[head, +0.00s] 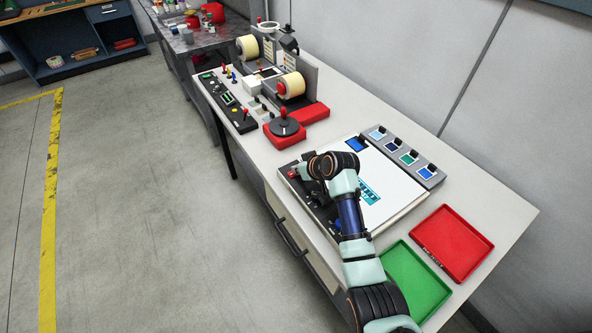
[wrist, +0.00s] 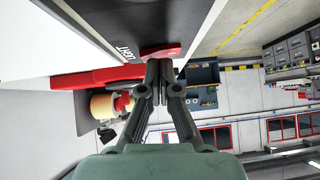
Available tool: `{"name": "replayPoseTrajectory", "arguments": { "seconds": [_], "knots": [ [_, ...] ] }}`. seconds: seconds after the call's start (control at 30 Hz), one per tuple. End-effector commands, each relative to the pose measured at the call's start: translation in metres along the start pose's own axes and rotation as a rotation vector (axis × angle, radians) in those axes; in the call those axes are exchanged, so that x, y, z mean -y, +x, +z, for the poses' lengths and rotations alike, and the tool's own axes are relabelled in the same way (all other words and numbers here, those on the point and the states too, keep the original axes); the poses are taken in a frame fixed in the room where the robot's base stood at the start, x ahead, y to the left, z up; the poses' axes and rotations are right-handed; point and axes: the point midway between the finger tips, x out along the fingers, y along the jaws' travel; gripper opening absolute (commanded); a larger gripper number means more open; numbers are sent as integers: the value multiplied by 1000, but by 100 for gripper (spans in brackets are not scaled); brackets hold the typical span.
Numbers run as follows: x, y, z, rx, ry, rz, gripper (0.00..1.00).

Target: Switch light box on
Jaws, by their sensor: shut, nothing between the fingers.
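The light box (head: 398,178) lies on the bench with a white top and a blue printed mark. A dark control strip runs along its left side, partly hidden by my arm. A red control (head: 292,174) shows at that strip's left end. My gripper (head: 302,171) is shut and empty, right beside the red control. In the wrist view my shut fingertips (wrist: 160,60) are at a red part (wrist: 161,51) on the dark panel, near the lettering "LIGHT" (wrist: 125,52). I cannot tell whether they touch it. The switch position is not readable.
A red tray (head: 452,243) and a green tray (head: 415,275) lie at the bench's near end. A strip of swatches (head: 408,157) borders the box's far side. The rewinder with cream rolls (head: 292,86) and a red-based joystick-like unit (head: 284,130) stand beyond.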

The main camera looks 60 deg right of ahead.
Motion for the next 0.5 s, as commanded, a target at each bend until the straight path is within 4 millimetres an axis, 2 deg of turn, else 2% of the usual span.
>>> {"name": "replayPoseTrajectory", "arguments": {
  "seconds": [0.27, 0.47, 0.5],
  "knots": [
    [2, -5, -6, -1, -1, -1, 0],
    [11, -34, -36, 0, -5, -5, 0],
    [13, -39, -35, 0, -5, -5, 0]
  ]
}}
